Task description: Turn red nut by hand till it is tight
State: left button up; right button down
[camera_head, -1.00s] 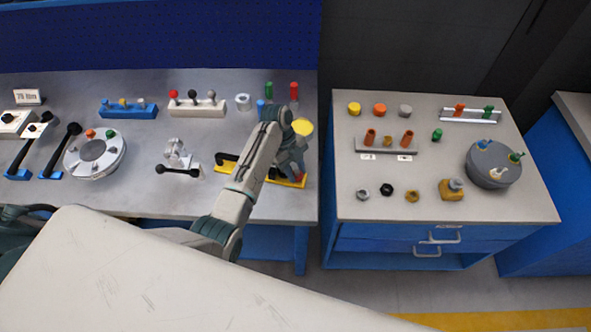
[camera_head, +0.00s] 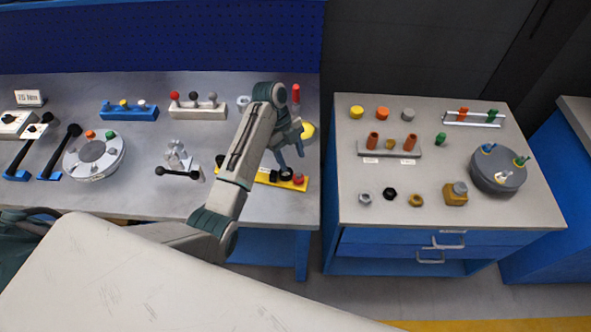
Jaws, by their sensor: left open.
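A small red nut-like piece (camera_head: 299,179) sits at the right end of a yellow-and-black plate (camera_head: 263,176) on the left bench. It is too small to tell how far it is screwed down. My left gripper (camera_head: 291,154) is open and points down, above and slightly behind the red piece, apart from it. Nothing shows between its fingers. My left arm covers part of the plate. My right gripper is not in view.
A yellow round piece (camera_head: 309,131) and a red upright peg (camera_head: 296,95) stand close to the gripper. A clamp with a black handle (camera_head: 178,162) stands left of the arm. A grey cabinet top (camera_head: 440,165) with loose nuts lies to the right, across a gap.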

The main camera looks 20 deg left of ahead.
pick_arm(q)
jog(key=p+v, duration=0.2)
jog(key=v, duration=0.2)
jog(key=shift+r, duration=0.1)
dwell(0.4)
